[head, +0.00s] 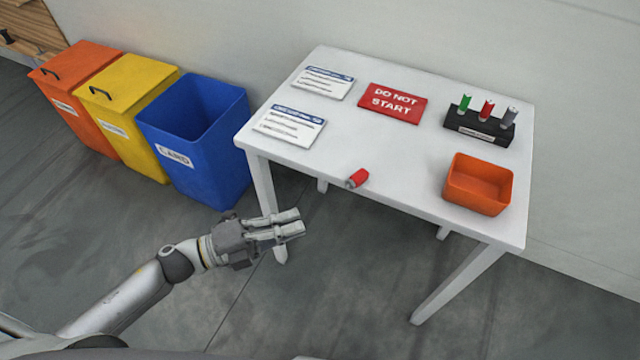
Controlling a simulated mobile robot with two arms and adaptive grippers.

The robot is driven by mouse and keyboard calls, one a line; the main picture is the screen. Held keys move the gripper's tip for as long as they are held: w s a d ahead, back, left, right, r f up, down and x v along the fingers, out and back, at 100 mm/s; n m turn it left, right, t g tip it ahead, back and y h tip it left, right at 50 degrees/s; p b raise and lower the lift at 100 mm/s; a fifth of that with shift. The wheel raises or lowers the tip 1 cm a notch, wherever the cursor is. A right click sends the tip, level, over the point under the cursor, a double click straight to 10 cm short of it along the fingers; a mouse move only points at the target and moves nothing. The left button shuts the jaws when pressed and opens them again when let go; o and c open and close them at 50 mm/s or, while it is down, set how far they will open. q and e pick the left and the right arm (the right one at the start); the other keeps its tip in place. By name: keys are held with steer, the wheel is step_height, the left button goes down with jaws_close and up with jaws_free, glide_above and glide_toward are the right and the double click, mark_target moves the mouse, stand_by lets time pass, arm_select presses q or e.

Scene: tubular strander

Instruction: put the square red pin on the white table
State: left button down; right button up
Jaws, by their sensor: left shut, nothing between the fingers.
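A small red pin (357,178) lies on its side on the white table (400,160), close to the front edge. Its exact cross-section is too small to tell. Another red pin (486,109) stands upright in the black holder (478,127) at the table's back right, between a green one and a grey one. My left gripper (296,222) is shut and empty. It is in front of the table, to the lower left of the lying red pin and apart from it. My right gripper is not in view.
An orange open bin (478,184) stands at the table's right. A red "DO NOT START" sign (393,103) and two paper cards (323,83) lie further back. Blue (196,140), yellow (128,117) and orange (79,98) waste bins stand left of the table. The table's middle is clear.

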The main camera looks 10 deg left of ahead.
mark_target(355, 177)
arm_select(q)
steer(key=w+d+f+m+p, duration=0.1)
steer(key=w+d+p, duration=0.1)
steer(key=w+d, duration=0.6)
steer(key=shift+d+g+p, duration=0.3)
steer(key=shift+d+p, duration=0.05)
steer(key=shift+d, duration=0.45)
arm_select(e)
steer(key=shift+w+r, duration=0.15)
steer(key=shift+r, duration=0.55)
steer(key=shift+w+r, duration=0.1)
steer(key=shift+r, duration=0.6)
arm_select(q)
steer(key=w+b, duration=0.1)
steer(key=w, duration=0.1)
steer(key=w+d, duration=0.1)
steer(key=w, duration=0.2)
steer(key=shift+d+f+b, duration=0.1)
steer(key=shift+d+b, duration=0.1)
steer(key=shift+b, duration=0.15)
steer(key=shift+w+d, duration=0.15)
steer(key=shift+w, duration=0.4)
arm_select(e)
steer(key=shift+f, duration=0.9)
